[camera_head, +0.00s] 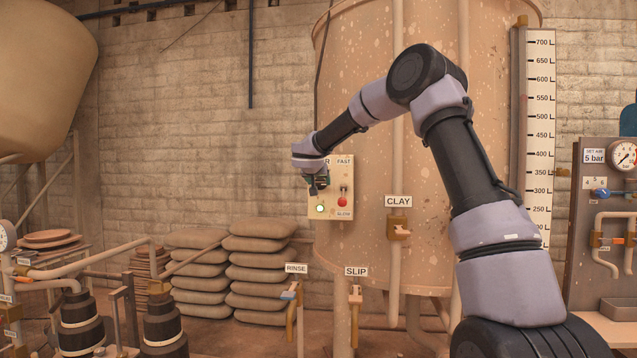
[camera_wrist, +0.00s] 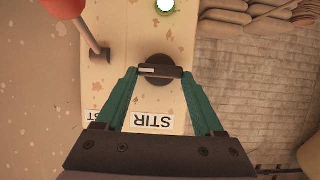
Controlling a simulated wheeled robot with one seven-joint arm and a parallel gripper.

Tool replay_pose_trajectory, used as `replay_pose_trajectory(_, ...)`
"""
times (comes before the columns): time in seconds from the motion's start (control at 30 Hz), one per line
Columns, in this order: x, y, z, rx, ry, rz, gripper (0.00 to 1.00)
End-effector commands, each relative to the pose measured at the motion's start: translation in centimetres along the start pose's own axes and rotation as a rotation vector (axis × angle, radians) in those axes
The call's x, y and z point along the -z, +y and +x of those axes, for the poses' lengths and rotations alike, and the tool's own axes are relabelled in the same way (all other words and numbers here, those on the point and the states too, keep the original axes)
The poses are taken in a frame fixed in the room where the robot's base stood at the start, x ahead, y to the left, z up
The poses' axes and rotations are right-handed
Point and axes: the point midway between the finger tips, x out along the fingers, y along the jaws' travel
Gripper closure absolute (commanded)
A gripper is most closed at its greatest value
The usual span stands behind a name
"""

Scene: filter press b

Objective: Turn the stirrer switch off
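The control panel (camera_head: 331,215) is on the big tan tank. Its stirrer switch is hidden behind my gripper in the head view. In the wrist view it is a dark round knob (camera_wrist: 157,83) with a bar across it, white-marked at its left end, near an upside-down STIR label (camera_wrist: 152,121). The bar lies crosswise in the picture. My gripper (camera_wrist: 160,72) has its teal fingers wide apart, with the tips at the bar's two ends; whether they touch it I cannot tell. In the head view my gripper (camera_head: 315,187) is at the panel. The green-white lamp (camera_head: 320,208) is lit.
A red-tipped lever (camera_head: 342,201) stands close on the panel's right between FAST and SLOW; it also shows upper left in the wrist view (camera_wrist: 66,8). The CLAY valve (camera_head: 399,228) is lower right. Stacked sacks (camera_head: 262,270) lie below left. The wall left of the panel is clear.

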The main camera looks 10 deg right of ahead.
Motion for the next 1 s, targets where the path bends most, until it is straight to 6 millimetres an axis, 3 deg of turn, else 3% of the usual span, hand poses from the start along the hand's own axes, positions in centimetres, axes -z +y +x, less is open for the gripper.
replay_pose_trajectory(0.43,-0.1,-0.3,-0.1,-0.042,0.000,-0.103,0.86)
replay_pose_trajectory(1.0,-0.4,-1.1,0.0,-0.237,0.001,-0.577,0.86)
